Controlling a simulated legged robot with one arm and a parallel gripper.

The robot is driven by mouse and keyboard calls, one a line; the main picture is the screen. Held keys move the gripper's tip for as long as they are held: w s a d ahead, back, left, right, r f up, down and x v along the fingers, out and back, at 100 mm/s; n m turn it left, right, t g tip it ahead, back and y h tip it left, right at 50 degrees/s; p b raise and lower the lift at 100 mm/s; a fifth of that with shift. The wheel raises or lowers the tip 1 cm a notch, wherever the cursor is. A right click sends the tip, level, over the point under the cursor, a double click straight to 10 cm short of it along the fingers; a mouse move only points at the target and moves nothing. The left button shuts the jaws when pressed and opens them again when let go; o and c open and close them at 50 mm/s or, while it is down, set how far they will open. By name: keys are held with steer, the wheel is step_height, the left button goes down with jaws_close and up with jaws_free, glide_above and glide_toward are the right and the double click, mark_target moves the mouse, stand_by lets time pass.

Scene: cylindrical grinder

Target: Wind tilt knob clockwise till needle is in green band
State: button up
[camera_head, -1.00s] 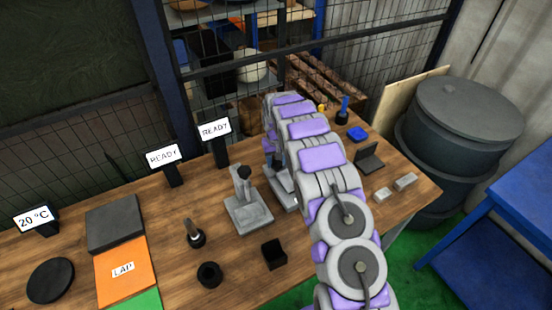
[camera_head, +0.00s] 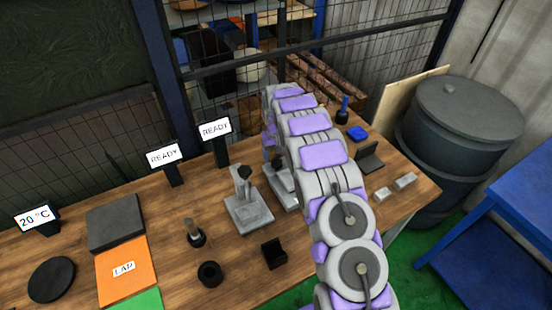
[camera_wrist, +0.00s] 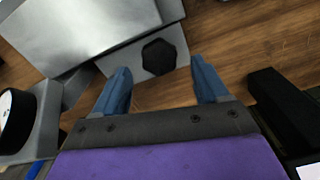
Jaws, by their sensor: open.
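In the wrist view a dark faceted knob (camera_wrist: 158,57) sits on a grey metal block, just beyond my fingertips; I take it to be the tilt knob. My gripper (camera_wrist: 160,80) is open, its two blue fingers spread to the left and right of the knob's line. Nothing is between them, and I cannot tell any contact. A round white dial (camera_wrist: 9,118) with a dark rim shows partly at the left edge; no needle or green band can be made out. In the head view my arm hides the gripper and knob.
The wooden bench (camera_head: 130,205) carries two grey metal stands, the nearer one (camera_head: 249,212) left of my arm. Two READY signs (camera_head: 164,156) stand behind. In the wrist view a large metal body (camera_wrist: 80,30) lies upper left and a black block (camera_wrist: 280,105) right.

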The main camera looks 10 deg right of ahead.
mark_target(276, 162)
step_height(276, 162, up, 14)
steer(key=p, duration=0.2)
steer(key=shift+r, duration=0.15)
stand_by(0.4)
steer(key=s+d+r, duration=0.1)
steer(key=s+r, duration=0.4)
steer(key=s, duration=0.3)
steer(key=s+r+m+g, duration=0.1)
steer(key=s+r, duration=0.3)
steer(key=s, duration=0.4)
steer(key=s+d+r, duration=0.1)
steer(key=s+r, duration=0.4)
steer(key=s, duration=0.4)
steer(key=s+a+f, duration=0.1)
steer(key=s, duration=1.3)
steer(key=s+f, duration=0.1)
steer(key=s, duration=1.3)
steer(key=shift+a+f+g, duration=0.25)
steer(key=shift+a+g, duration=0.15)
